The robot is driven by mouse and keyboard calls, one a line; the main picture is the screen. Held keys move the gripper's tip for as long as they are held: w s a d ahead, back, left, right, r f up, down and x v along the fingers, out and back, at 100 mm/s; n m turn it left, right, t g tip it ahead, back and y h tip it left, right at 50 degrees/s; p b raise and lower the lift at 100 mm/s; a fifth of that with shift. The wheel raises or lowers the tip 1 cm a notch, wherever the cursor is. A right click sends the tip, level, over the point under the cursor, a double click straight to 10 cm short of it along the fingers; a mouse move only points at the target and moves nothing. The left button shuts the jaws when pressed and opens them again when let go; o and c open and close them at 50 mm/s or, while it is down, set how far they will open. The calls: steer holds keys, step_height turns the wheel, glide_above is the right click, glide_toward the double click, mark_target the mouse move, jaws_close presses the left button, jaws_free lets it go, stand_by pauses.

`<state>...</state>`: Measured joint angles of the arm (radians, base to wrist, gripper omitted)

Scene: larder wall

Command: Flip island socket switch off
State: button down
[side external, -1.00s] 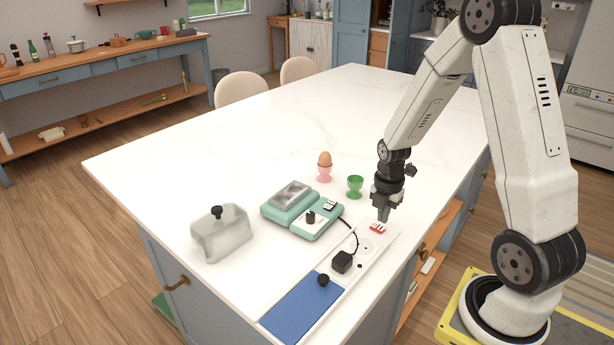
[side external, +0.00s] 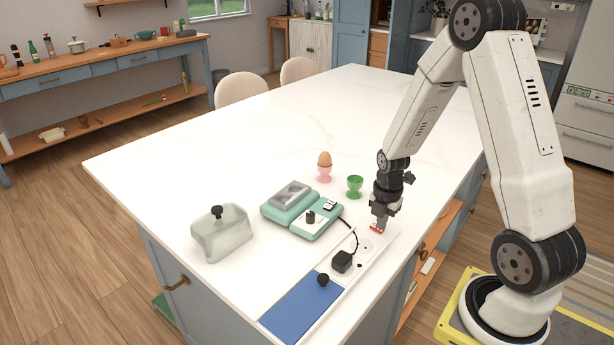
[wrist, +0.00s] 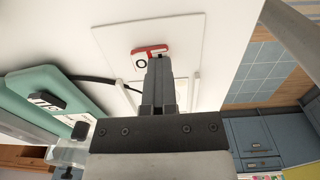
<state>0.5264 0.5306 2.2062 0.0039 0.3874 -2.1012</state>
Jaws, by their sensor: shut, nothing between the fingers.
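The island socket (side external: 366,261) is a white panel set in the worktop, with round outlets and a small red-framed switch (side external: 376,228) at its far end. The switch also shows in the wrist view (wrist: 148,52), partly covered by my fingertips. My gripper (side external: 379,221) points down with its fingers shut and empty. The fingertips are at the switch and appear to touch it or sit just over it. Which way the rocker is tipped cannot be made out. A black plug (side external: 342,261) sits in the nearer outlet, its cable leading to the green appliance (side external: 302,207).
A green egg cup (side external: 355,186) and a pink egg cup with an egg (side external: 325,168) stand left of my gripper. A blue panel with a black knob (side external: 303,306) and a glass-like lidded dish (side external: 221,235) are nearer the camera. The far worktop is clear.

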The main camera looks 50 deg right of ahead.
mark_target(375, 225)
steer(key=shift+s+f, duration=0.5)
steer(key=shift+w, duration=0.15)
steer(key=shift+w+r, duration=0.3)
steer(key=shift+w, duration=0.7)
steer(key=shift+r, duration=0.15)
step_height(375, 225, up, 14)
steer(key=shift+w, duration=0.2)
stand_by(0.5)
steer(key=shift+r, duration=0.1)
